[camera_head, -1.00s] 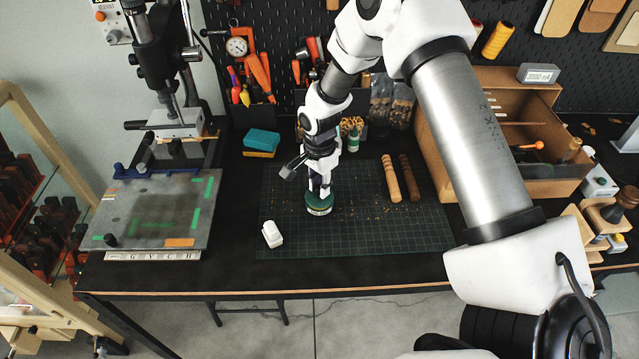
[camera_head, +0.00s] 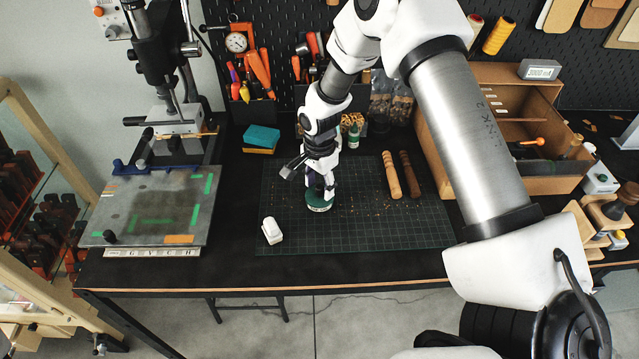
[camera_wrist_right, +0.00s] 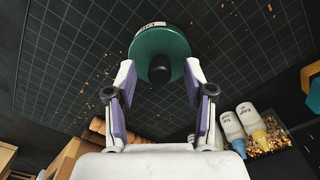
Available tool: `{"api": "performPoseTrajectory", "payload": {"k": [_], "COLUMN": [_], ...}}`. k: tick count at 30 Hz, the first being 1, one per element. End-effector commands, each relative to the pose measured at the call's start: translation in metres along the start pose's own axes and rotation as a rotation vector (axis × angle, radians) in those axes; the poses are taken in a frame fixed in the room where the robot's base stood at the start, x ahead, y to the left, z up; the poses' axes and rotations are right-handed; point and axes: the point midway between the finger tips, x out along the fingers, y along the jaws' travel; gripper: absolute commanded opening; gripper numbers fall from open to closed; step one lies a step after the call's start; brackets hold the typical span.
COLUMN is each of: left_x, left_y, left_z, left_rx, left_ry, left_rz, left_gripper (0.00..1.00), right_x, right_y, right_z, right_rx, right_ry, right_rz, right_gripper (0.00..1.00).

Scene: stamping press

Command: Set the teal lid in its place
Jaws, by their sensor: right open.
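The teal lid (camera_head: 317,197) is a round disc with a dark knob, on the green cutting mat. It also shows in the right wrist view (camera_wrist_right: 160,42), where a pale label shows at its far edge. It appears to sit level on a low, labelled container, mostly hidden under it. My right gripper (camera_head: 322,189) is directly above the lid, pointing down. In the right wrist view its fingers (camera_wrist_right: 158,70) are spread on either side of the dark knob, with visible gaps and no grip on it. My left gripper is out of view.
A white object (camera_head: 272,231) lies on the mat (camera_head: 390,235) at front left. Two wooden handles (camera_head: 391,176) lie to the right. Small bottles (camera_wrist_right: 232,125) and a tray of brass bits stand behind. The press (camera_head: 165,110) is at left, a wooden drawer box (camera_head: 480,150) at right.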

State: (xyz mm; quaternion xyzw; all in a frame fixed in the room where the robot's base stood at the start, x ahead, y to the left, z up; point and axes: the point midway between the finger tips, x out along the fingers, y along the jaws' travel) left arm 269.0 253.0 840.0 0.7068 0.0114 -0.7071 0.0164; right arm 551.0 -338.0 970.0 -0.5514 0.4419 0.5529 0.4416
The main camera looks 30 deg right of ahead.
Motion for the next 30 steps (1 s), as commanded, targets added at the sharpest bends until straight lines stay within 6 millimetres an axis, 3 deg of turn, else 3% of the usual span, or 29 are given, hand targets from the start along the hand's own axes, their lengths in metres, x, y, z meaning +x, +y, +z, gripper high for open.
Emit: {"api": "performPoseTrajectory", "payload": {"k": [5,15,18,30], "left_x": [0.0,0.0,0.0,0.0], "left_y": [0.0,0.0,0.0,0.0], "left_z": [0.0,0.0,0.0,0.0], "left_rx": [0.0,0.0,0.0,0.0], "left_ry": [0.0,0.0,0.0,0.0], "left_rz": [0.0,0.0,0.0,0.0], "left_gripper": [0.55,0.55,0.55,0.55], "right_x": [-0.013,-0.094,-0.111,-0.12], "right_y": [-0.001,-0.001,-0.001,-0.001], "right_z": [0.0,0.0,0.0,0.0], "right_rx": [0.0,0.0,0.0,0.0], "right_ry": [0.001,0.001,0.001,0.0], "right_rz": [-0.004,-0.004,-0.003,0.0], "right_gripper": [0.53,0.53,0.53,0.53]}}
